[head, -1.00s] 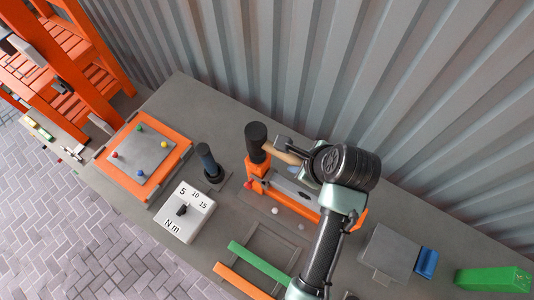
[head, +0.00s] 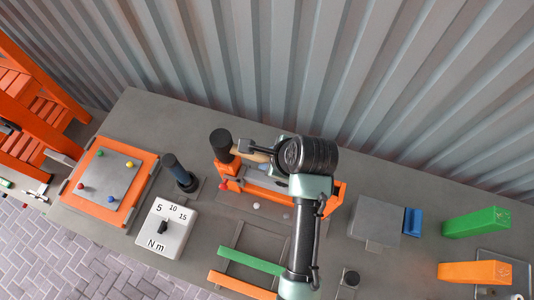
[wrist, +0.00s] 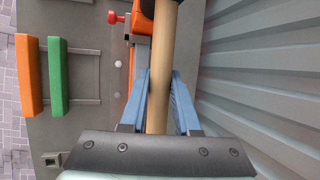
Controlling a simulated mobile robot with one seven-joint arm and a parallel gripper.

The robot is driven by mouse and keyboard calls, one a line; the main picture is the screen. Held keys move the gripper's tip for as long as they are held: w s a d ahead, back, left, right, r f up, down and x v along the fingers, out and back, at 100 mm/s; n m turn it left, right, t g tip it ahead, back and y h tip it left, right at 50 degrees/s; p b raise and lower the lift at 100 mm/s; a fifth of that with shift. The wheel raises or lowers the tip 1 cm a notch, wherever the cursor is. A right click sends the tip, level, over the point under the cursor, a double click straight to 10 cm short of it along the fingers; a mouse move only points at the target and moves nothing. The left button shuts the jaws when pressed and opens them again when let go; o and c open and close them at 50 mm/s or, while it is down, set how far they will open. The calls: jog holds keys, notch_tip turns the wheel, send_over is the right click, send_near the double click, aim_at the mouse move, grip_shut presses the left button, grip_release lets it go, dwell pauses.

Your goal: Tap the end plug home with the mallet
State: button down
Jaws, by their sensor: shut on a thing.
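The mallet has a black head (head: 221,143) and a wooden handle (head: 252,155). My gripper (head: 268,152) is shut on the handle; in the wrist view its blue fingers (wrist: 161,95) sit on both sides of the handle (wrist: 163,65). The mallet head appears over the left end of an orange fixture (head: 229,168) on the bench; I cannot tell whether it touches. A red knob-like piece (head: 224,185) is at that end and also shows in the wrist view (wrist: 115,17). I cannot tell whether this is the end plug.
A white torque dial box (head: 163,228), a dark upright handle (head: 181,172) and an orange-framed board (head: 113,181) stand left. Green (head: 476,222) and orange (head: 474,272) blocks lie right. A grey box (head: 367,222) stands between. A corrugated wall (head: 330,60) bounds the back.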

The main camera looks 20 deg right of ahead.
jog(key=shift+f, duration=0.2)
dwell(0.3)
notch_tip(320, 180, up, 3)
jog(key=shift+f+p, duration=0.2)
jog(key=shift+p, duration=0.75)
jog(key=shift+r, duration=0.75)
